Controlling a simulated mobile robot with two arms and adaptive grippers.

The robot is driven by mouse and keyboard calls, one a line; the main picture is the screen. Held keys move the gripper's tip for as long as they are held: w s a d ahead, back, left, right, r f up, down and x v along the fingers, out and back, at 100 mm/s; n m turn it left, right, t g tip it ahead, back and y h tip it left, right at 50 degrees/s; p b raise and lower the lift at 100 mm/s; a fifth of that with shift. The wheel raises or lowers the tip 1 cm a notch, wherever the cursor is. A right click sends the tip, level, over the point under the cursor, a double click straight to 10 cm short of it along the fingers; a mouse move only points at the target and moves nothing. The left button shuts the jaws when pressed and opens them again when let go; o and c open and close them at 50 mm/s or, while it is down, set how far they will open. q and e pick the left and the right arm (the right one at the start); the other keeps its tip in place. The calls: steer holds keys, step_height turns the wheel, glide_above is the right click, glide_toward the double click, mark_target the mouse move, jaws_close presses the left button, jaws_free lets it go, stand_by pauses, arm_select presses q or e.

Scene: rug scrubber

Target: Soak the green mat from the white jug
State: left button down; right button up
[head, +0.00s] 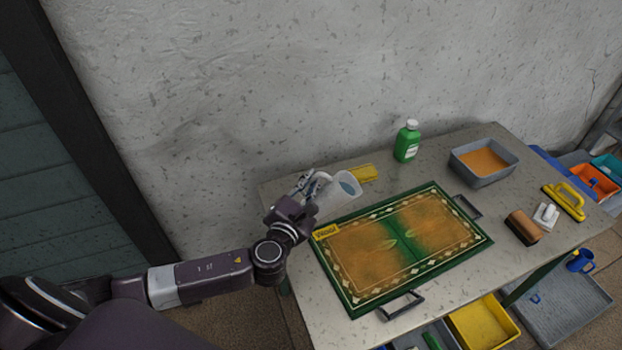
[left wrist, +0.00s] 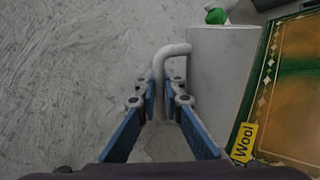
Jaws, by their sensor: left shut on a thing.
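The white jug (head: 328,199) is at the back-left corner of the green mat (head: 357,309), its mouth leaning to the right with bluish liquid inside. My left gripper (head: 309,184) is shut on its handle; in the left wrist view the handle (left wrist: 172,50) runs between the fingers (left wrist: 163,112), beside the pale jug body (left wrist: 215,75). I cannot tell whether the jug touches the table. The mat lies flat, with a green border, orange-brown field, and a green band across its middle. Its yellow "Wool" tag (head: 326,233) is close to the jug. My right gripper is not in view.
A yellow block (head: 362,173) lies behind the mat, near the jug. A green bottle (head: 407,142) stands at the back. A grey tub (head: 484,180) with orange-brown contents, a brown brush (head: 524,227), a white item (head: 546,215) and a yellow-handled scrubber (head: 565,202) are to the right.

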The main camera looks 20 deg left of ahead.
arm_select(q)
steer(key=shift+r, duration=0.15)
steer(key=shift+d+r+p, duration=0.1)
steer(key=shift+r+p, duration=0.1)
steer(key=shift+p, duration=0.55)
steer(key=shift+d+r+m+p, duration=0.1)
steer(key=shift+m+p, duration=0.4)
steer(key=shift+p, duration=0.15)
steer(key=shift+f, duration=0.2)
steer(key=shift+w+d+m, duration=0.1)
steer(key=shift+d+m, duration=0.1)
steer(key=shift+m, duration=0.4)
steer(key=shift+g, duration=0.3)
